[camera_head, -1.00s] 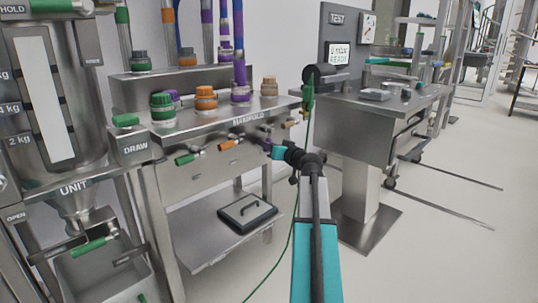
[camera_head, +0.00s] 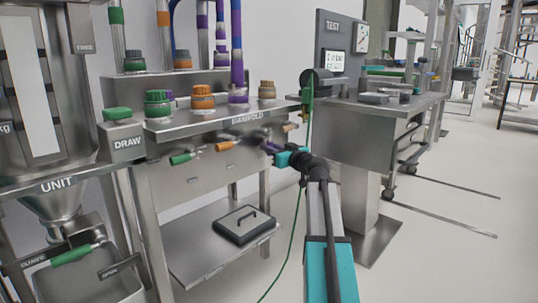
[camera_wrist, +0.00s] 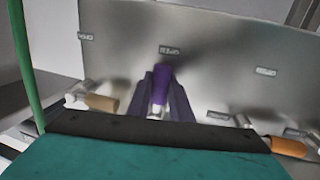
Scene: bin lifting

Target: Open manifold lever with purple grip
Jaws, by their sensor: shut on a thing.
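The manifold (camera_head: 215,122) is a steel bench with a row of levers on its front. The lever with the purple grip (camera_wrist: 161,84) shows in the wrist view, upright in the picture between the two dark fingers of my gripper (camera_wrist: 163,92). My gripper is shut on this purple grip. In the head view my gripper (camera_head: 272,148) is at the right part of the manifold front, and the grip is hard to tell from the fingers. A green-grip lever (camera_head: 180,158) and an orange-grip lever (camera_head: 224,146) are to its left.
In the wrist view a tan grip (camera_wrist: 101,102) is left of my gripper and an orange grip (camera_wrist: 288,147) is right. A green hose (camera_head: 291,240) hangs beside my arm. A black-lidded box (camera_head: 243,224) is on the lower shelf. The test stand (camera_head: 350,125) is to the right.

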